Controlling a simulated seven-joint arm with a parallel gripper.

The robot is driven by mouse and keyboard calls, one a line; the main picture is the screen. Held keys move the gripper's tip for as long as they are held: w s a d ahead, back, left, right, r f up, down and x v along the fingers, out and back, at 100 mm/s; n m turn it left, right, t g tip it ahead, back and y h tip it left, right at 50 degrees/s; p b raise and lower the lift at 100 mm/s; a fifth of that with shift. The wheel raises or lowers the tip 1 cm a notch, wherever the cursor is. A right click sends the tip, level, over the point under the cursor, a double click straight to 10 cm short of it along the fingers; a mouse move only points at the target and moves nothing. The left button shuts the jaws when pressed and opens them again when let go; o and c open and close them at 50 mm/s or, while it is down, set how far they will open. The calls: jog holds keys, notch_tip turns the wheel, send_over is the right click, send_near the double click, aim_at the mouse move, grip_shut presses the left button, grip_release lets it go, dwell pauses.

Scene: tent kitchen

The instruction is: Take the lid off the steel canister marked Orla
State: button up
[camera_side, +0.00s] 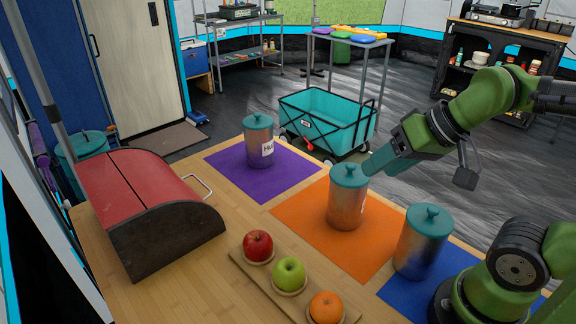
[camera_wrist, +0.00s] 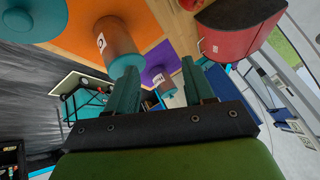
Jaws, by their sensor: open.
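Three steel canisters with teal knobbed lids stand upright on the table. One (camera_side: 347,210) is on the orange mat (camera_side: 300,225); its lid (camera_side: 349,175) is on. In the wrist view this canister (camera_wrist: 117,38) has a white label with one dark letter showing, perhaps O. Another canister (camera_side: 260,150), on the purple mat, has a label starting "Hu". The third (camera_side: 420,245), on the blue mat, shows no label. I cannot read Orla anywhere. My gripper (camera_side: 371,166) is open and empty, tilted, close beside the orange-mat lid. In the wrist view the lid is outside my gripper (camera_wrist: 159,66), by the left finger.
A wooden board (camera_side: 258,283) with a red apple (camera_side: 258,245), green apple (camera_side: 289,273) and orange (camera_side: 326,307) lies at the front. A red bread bin (camera_side: 150,200) stands at left. A teal wagon (camera_side: 325,118) is on the floor behind.

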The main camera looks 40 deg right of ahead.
notch_tip(320, 180, up, 8)
jog(key=m+g+h, duration=0.2)
jog(key=m+g, duration=0.5)
jog(key=m, duration=2)
send_over(351, 165)
notch_tip(351, 165, down, 17)
